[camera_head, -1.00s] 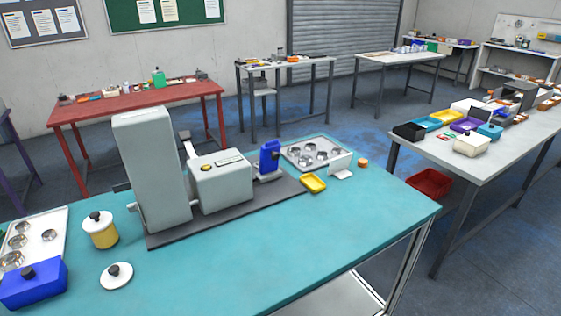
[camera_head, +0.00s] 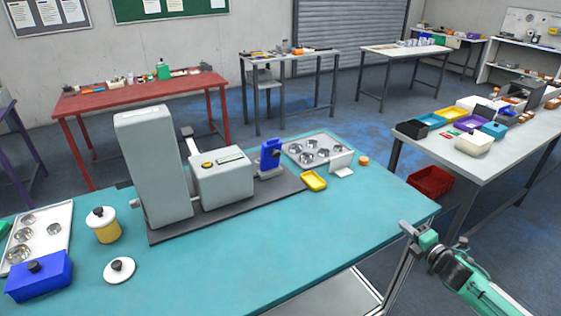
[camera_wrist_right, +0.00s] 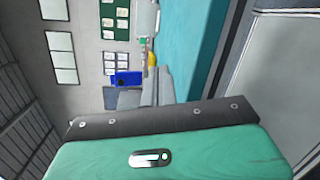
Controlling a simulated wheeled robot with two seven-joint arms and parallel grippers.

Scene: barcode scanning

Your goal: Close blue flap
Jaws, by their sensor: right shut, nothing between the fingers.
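The blue flap (camera_head: 270,158) stands upright at the right end of the grey machine (camera_head: 222,178) on the teal table. A blue piece with a dark round spot, which looks like this flap (camera_wrist_right: 128,78), shows in the right wrist view, past my fingers. My right gripper (camera_head: 407,229) is at the table's right front edge, well apart from the flap. It is shut and empty. Its grey fingers also show in the right wrist view (camera_wrist_right: 150,92). My left gripper is not in view.
A blue box (camera_head: 38,280) and a yellow pot (camera_head: 104,230) stand at left. The teal table's (camera_head: 300,240) front right is clear.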

